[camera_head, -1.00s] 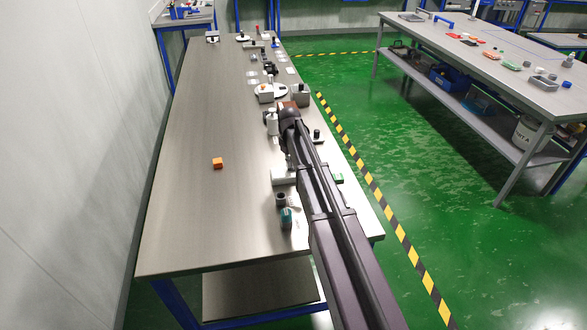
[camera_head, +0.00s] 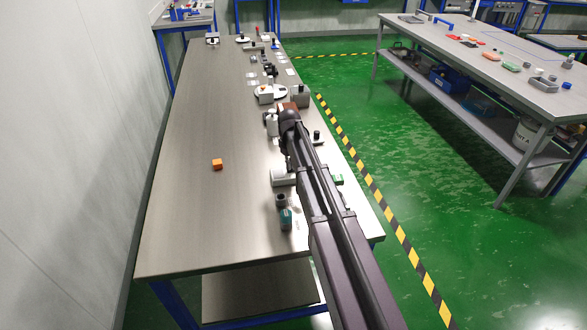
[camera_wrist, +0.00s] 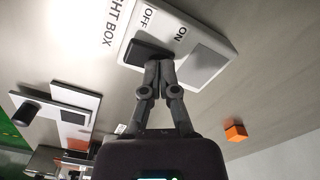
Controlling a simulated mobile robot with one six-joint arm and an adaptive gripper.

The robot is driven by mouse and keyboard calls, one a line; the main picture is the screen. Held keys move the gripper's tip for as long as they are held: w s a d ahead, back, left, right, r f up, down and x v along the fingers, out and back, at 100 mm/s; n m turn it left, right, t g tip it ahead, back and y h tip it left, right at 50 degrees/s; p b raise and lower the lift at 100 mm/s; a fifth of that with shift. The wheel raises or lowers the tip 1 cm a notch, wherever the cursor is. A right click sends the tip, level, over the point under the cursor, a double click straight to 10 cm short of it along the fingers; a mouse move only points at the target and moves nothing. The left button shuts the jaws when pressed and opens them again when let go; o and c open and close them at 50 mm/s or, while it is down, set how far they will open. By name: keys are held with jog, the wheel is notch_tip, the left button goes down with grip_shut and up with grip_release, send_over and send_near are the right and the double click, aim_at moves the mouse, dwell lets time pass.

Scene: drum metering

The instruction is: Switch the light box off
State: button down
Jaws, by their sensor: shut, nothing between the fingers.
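The light box (camera_wrist: 188,38) is a pale, flat unit at the top of the wrist view, with ON and OFF lettering and a grey panel. A black rocker switch (camera_wrist: 148,50) sits on it near the lettering. My gripper (camera_wrist: 158,62) is shut and empty, its fingertips at the rocker's edge. I cannot tell whether they touch it or which way it is tipped. In the head view a pale box (camera_head: 283,178), probably the light box, is partly hidden by my arm.
An orange cube (camera_head: 217,164) lies on the steel table (camera_head: 190,220); it also shows in the wrist view (camera_wrist: 235,132). A teal-labelled bottle (camera_head: 286,218) and a dark cup (camera_head: 281,200) stand near the pale box. The table's left half is mostly clear.

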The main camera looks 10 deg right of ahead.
jog(key=shift+r+p, duration=3.2)
jog(key=shift+r, duration=0.2)
jog(key=s+m, duration=0.6)
jog(key=s, duration=2.3)
